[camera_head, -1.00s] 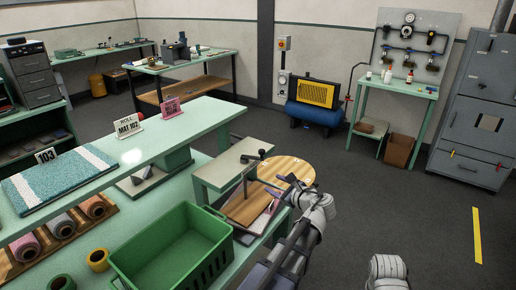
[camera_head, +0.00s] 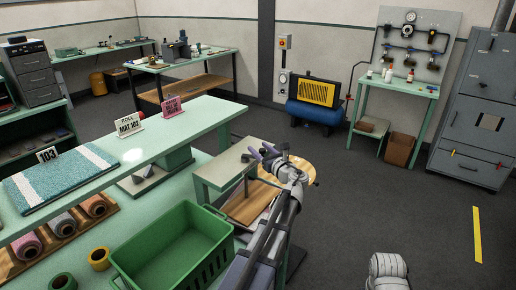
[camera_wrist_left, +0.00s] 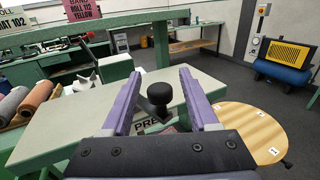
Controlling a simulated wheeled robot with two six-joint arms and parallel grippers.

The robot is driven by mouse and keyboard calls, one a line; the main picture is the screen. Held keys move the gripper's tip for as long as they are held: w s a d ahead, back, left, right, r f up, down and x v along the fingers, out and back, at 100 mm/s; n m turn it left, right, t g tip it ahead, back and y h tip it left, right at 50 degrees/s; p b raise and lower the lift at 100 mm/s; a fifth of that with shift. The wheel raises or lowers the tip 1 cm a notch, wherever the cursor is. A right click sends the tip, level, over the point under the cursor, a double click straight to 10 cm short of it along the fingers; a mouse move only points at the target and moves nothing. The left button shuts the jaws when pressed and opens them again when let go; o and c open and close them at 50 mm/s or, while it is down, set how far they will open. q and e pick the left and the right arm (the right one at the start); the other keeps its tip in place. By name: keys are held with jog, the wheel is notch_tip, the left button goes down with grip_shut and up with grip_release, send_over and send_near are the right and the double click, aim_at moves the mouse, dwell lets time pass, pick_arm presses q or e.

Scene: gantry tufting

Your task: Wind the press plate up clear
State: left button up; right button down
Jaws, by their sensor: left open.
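The press (camera_head: 220,170) stands on the bench's right part, with a pale green top beam. A wooden board, seemingly its press plate (camera_head: 246,208), shows below the beam and is partly hidden by my arm. A black crank knob (camera_wrist_left: 159,94) stands up at the beam's edge in the left wrist view. My left gripper (camera_head: 262,150) is open above the press's right end. In the left wrist view, the purple fingers (camera_wrist_left: 158,76) stand either side of the knob, with visible gaps; depth is hard to judge. My right gripper is out of view.
A round wooden disc (camera_head: 304,172) lies just right of my left gripper, partly covered by it. A green crate (camera_head: 180,247) stands in front of the press. A shelf with a blue mat (camera_head: 60,178) runs left.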

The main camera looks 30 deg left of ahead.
pick_arm(q)
jog(key=shift+w+a, duration=0.35)
jog(key=shift+a, duration=0.25)
jog(key=shift+c, duration=0.3)
grip_shut()
dwell(0.8)
